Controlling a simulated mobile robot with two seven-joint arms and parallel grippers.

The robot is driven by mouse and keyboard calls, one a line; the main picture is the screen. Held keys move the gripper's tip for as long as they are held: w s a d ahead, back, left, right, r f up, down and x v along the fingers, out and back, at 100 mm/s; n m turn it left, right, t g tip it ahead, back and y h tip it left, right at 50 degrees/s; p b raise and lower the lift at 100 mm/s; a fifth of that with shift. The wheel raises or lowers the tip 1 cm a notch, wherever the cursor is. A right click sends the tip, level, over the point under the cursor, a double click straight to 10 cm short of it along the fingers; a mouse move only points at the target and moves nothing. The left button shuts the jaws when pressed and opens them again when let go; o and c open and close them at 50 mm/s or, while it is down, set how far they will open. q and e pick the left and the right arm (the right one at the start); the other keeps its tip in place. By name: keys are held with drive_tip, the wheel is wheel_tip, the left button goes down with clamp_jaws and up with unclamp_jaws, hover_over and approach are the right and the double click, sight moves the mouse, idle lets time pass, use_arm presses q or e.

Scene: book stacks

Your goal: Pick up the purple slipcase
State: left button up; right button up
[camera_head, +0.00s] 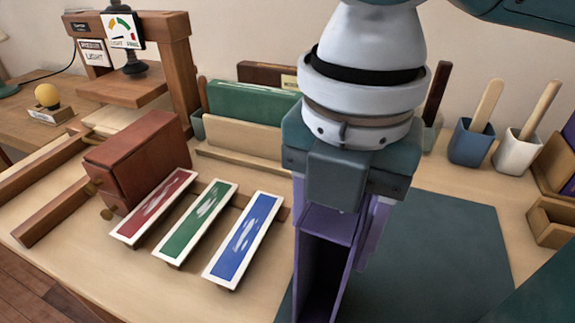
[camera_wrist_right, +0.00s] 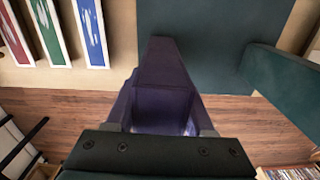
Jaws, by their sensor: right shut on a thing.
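The purple slipcase (camera_head: 328,225) is in the grasp of my right gripper (camera_head: 340,200) in the head view, hanging below it with its dark open inside facing the camera. In the right wrist view the slipcase (camera_wrist_right: 165,75) sits between the fingers of my right gripper (camera_wrist_right: 160,122), which is shut on it. The slipcase is over the front part of the dark green mat (camera_head: 450,245). Its lower end is cut off by the head view's bottom edge, so I cannot tell whether it touches anything. My left gripper is not in view.
Red (camera_head: 155,205), green (camera_head: 197,220) and blue (camera_head: 243,240) panels lie left of the slipcase. A brown box (camera_head: 135,160) and a green upright piece (camera_head: 250,105) stand behind them. Blue (camera_head: 470,142) and white (camera_head: 516,150) cups stand back right. The mat's right part is clear.

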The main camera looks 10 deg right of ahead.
clamp_jaws()
drive_tip(key=shift+r, duration=0.1)
